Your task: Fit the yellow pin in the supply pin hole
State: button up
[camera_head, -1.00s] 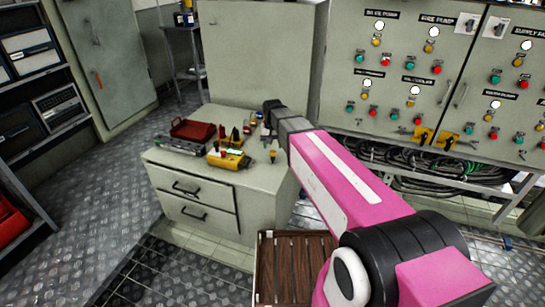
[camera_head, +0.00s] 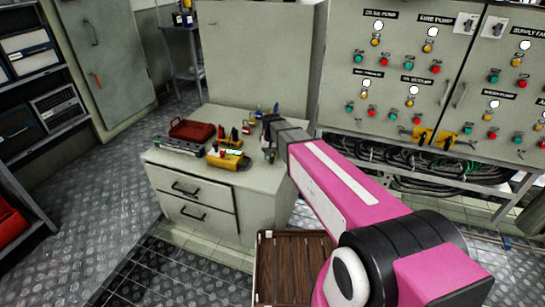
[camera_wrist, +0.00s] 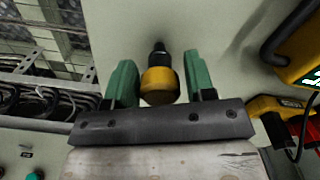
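The yellow pin (camera_wrist: 160,84) has a rounded yellow head and a dark shank, and appears to stand on the pale cabinet top in the wrist view. My gripper (camera_wrist: 164,80) has its two green fingers on either side of the pin's head. A narrow gap shows at the right finger, and the left finger is very close to the head. In the head view my gripper (camera_head: 269,152) is low over the right part of the cabinet top and hides the pin. I cannot make out the supply pin hole in either view.
The cabinet (camera_head: 240,185) also bears a red case (camera_head: 192,130), a yellow tool (camera_head: 228,161) and several small tools left of my gripper. Control panels (camera_head: 395,75) with buttons stand behind on the right, with cables (camera_head: 400,165) beneath. A wooden crate (camera_head: 295,268) lies on the floor.

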jog(key=c, duration=0.6)
jog(key=shift+r, duration=1.55)
jog(key=shift+r, duration=1.95)
jog(key=shift+m, duration=0.3)
jog(key=s+d+r, duration=0.2)
jog(key=d+r, duration=0.4)
jog(key=s+d+r, duration=0.3)
jog(key=d+r, duration=0.3)
jog(key=r, duration=0.1)
jog(key=s+d+r, duration=0.3)
jog(key=d+r, duration=0.3)
jog(key=d, duration=0.1)
jog(key=shift+s+r, duration=0.15)
jog(key=shift+r, duration=0.2)
jog(key=shift+d, duration=0.15)
